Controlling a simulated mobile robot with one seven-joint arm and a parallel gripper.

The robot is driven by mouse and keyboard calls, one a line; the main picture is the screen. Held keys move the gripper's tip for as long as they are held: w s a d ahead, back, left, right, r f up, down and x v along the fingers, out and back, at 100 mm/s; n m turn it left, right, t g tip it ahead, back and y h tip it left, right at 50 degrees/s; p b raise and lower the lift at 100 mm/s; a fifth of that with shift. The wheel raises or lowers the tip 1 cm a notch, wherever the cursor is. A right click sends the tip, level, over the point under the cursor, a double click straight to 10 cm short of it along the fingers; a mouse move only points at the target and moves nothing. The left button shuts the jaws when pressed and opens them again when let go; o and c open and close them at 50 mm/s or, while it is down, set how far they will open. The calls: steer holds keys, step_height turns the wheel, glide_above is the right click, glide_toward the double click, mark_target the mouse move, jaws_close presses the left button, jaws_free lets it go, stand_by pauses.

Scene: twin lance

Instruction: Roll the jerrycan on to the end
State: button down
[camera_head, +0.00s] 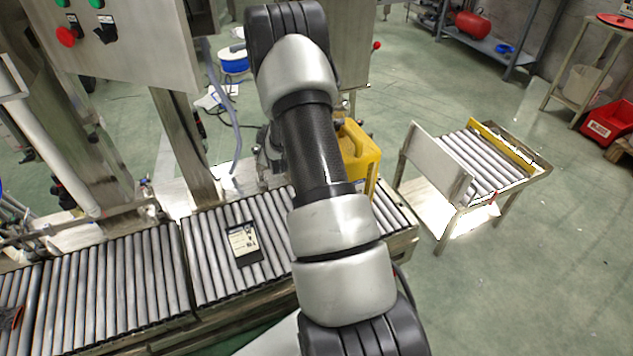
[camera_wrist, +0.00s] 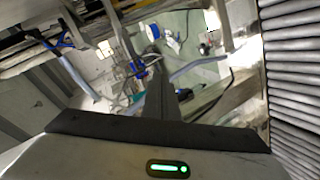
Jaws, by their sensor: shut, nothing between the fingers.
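The yellow jerrycan (camera_head: 361,158) stands on the right part of the roller conveyor (camera_head: 205,265) in the head view. My arm crosses in front and hides its left side. My gripper (camera_wrist: 156,62) shows in the wrist view as a dark shape rising from the wrist housing. It is shut with nothing in it. In the head view my arm hides most of it. The jerrycan does not show clearly in the wrist view, and I cannot tell whether the gripper touches it.
A black item with a pale label (camera_head: 242,243) lies on the rollers left of my arm. A separate roller table (camera_head: 490,165) with an upright plate (camera_head: 437,163) stands to the right, across a floor gap. A control box (camera_head: 120,40) and posts stand behind the conveyor.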

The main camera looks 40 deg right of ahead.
steer(key=s+d+f+n+t+h, duration=0.1)
steer(key=s+d+f+n+h, duration=0.1)
steer(key=s+f, duration=0.8)
steer(key=s+d+f+n+t+h, duration=0.2)
steer(key=s+f, duration=0.4)
steer(key=f, duration=0.7)
steer(key=w+d+b, duration=0.4)
steer(key=w+d, duration=0.4)
steer(key=shift+w+d+f, duration=0.2)
steer(key=shift+d, duration=0.15)
stand_by(1.5)
